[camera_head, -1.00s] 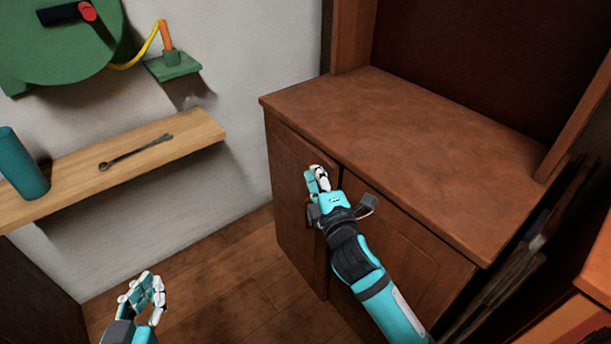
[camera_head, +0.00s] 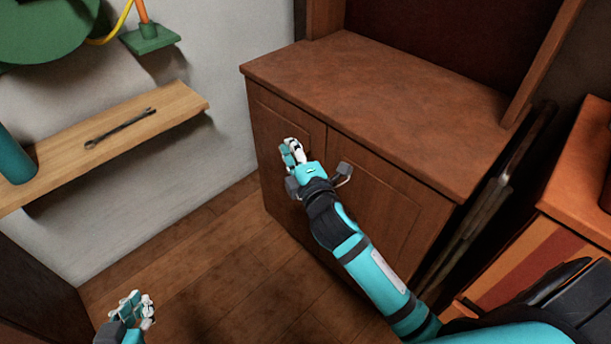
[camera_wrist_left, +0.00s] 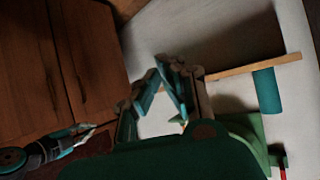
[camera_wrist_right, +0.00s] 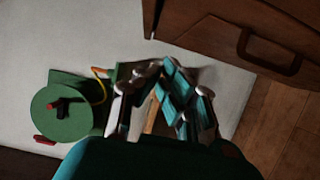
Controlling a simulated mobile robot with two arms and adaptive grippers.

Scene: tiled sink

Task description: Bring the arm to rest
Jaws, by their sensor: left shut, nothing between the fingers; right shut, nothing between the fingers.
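My right gripper (camera_head: 291,153) is stretched out in front of the brown cabinet's doors, below the countertop edge. It is shut and empty, and its fingers also show in the right wrist view (camera_wrist_right: 163,95). My left gripper (camera_head: 134,306) is low at the bottom left of the head view, above the wooden floor. It is shut with nothing in it, and its fingers show in the left wrist view (camera_wrist_left: 163,90). Neither gripper holds any object. Part of the cabinet doors is hidden behind my right arm.
The brown cabinet (camera_head: 380,105) stands ahead with its doors shut. A wooden shelf (camera_head: 170,115) on the left wall carries a wrench (camera_head: 120,127) and a teal cylinder (camera_head: 14,160). A green hose reel (camera_head: 45,25) hangs above. Orange furniture (camera_head: 580,190) stands at right. The floor between is clear.

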